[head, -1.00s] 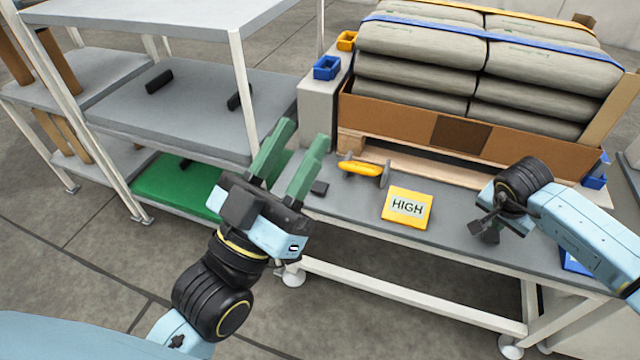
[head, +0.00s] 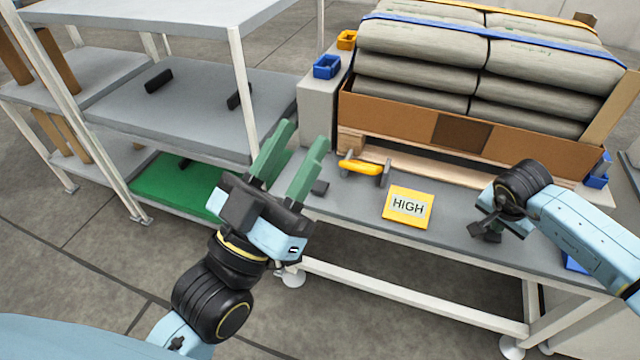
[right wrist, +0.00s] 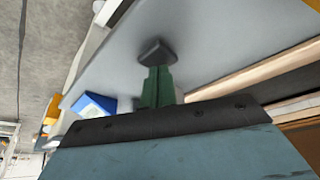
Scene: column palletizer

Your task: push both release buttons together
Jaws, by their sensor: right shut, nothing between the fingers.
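A yellow HIGH card (head: 407,222) and a yellow handle (head: 360,167) with grey ends lie between the arms. Behind are a cardboard tray (head: 400,115) and stacked grey sacks (head: 420,80). A shelf rack (head: 190,105) stands left.

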